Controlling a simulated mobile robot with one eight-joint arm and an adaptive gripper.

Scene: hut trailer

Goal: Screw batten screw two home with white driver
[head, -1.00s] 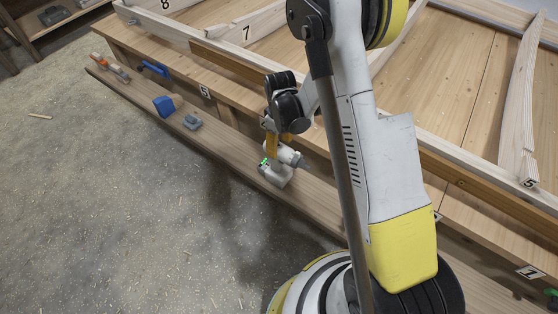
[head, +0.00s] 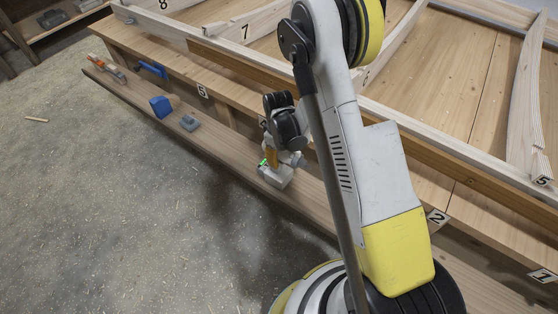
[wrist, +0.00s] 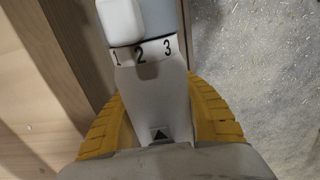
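The white driver (head: 275,176) rests on the lower bench ledge, with a small green light showing. In the wrist view its pale body (wrist: 152,95) runs up the middle, marked 1, 2 and 3. My gripper (head: 270,158) is down at the driver in the head view. Its yellow fingers (wrist: 155,100) lie one on each side of the driver body, right along its edges. I cannot tell whether they press on it. I cannot make out the batten screws.
A blue-and-wood tool (head: 160,106), a grey block (head: 190,122) and an orange-handled tool (head: 108,68) lie on the ledge (head: 225,150) to the left. Timber framing (head: 470,150) covers the bench top. The floor (head: 110,210) in front is open, with shavings.

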